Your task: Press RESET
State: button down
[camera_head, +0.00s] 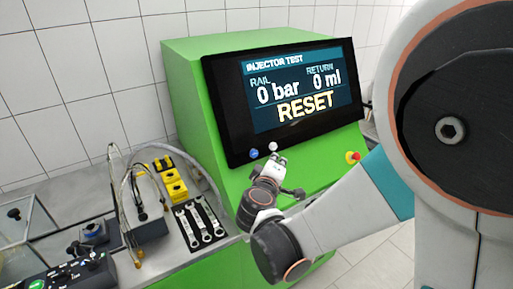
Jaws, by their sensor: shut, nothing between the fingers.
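The green test bench (190,90) carries a black screen panel whose display (300,88) reads "INJECTOR TEST", "RAIL 0 bar", "RETURN 0 ml" and a large yellow "RESET". Below the screen are a blue button (254,153) and a white button (273,146). Any labels on these buttons are too small to read. My gripper (280,160) is shut and empty, just below the white button and right of the blue one. I cannot tell whether it touches the panel.
A red emergency stop on a yellow base (353,157) sits right of my gripper. At left, a metal worktop holds several wrenches (200,222), yellow blocks (174,184), cables and a black control box (75,277).

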aim_at(254, 153)
jog(key=w+a+f+b, duration=0.2)
jog(key=w+a+f, duration=0.1)
jog(key=w, duration=0.3)
jog(key=shift+w+a+f, duration=0.35)
jog(key=shift+a+f, duration=0.05)
jog(key=shift+a, duration=0.35)
jog(key=shift+b, duration=0.3)
dwell(0.8)
jog(key=shift+w+a+f, duration=0.15)
jog(key=shift+w+a, duration=0.05)
jog(key=shift+w, duration=0.1)
jog(key=shift+w+a+f+b, duration=0.25)
jog(key=shift+w+b, duration=0.1)
jog(key=shift+b, duration=0.1)
dwell(0.9)
jog(key=shift+r, duration=0.1)
jog(key=shift+s+d+r, duration=0.3)
jog(key=shift+s+d, duration=0.2)
jog(key=shift+s, duration=0.2)
